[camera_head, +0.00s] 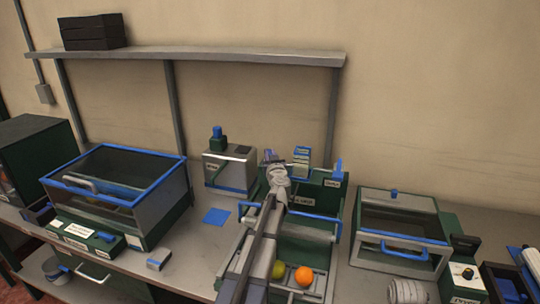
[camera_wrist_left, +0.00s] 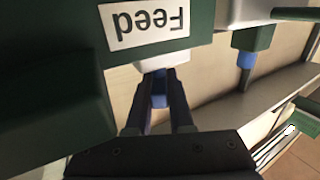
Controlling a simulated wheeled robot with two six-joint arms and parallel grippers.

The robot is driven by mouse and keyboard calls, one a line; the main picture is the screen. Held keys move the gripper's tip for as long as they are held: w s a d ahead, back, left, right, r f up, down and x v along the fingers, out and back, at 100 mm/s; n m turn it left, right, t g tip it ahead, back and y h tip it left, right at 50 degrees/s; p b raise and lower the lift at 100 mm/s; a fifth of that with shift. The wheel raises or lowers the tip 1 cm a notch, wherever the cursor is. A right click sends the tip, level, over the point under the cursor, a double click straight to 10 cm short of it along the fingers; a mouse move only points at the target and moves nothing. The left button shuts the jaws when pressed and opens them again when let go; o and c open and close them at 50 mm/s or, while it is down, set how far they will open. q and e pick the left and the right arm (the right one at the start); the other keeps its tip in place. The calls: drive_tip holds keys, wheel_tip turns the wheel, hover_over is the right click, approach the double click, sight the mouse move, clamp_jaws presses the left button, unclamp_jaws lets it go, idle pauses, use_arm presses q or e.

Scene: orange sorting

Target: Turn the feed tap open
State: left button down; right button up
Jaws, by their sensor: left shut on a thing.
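The feed tap (camera_wrist_left: 158,88) shows in the left wrist view as a blue handle below a white fitting, under a white label reading "Feed" (camera_wrist_left: 148,22) that appears upside down. My left gripper (camera_wrist_left: 160,80) is shut on the blue handle, with one dark finger on each side. In the head view my left gripper (camera_head: 274,160) is at the back of the green sorting machine (camera_head: 325,195), and its wrist hides most of the tap. How far the tap is turned cannot be told. My right gripper is in neither view.
A green orange (camera_head: 278,269) and an orange one (camera_head: 304,276) lie in the machine's front tray. A second blue-tipped fitting (camera_wrist_left: 246,58) hangs beside the tap. A grey shelf (camera_head: 210,54) runs above.

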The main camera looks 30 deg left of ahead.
use_arm(q)
drive_tip(key=shift+n+g+y, duration=0.5)
drive_tip(key=shift+y, duration=0.1)
drive_tip(key=c, duration=0.8)
unclamp_jaws()
drive_tip(key=v, duration=0.7)
drive_tip(key=shift+s+d, duration=0.25)
drive_tip(key=shift+s, duration=0.05)
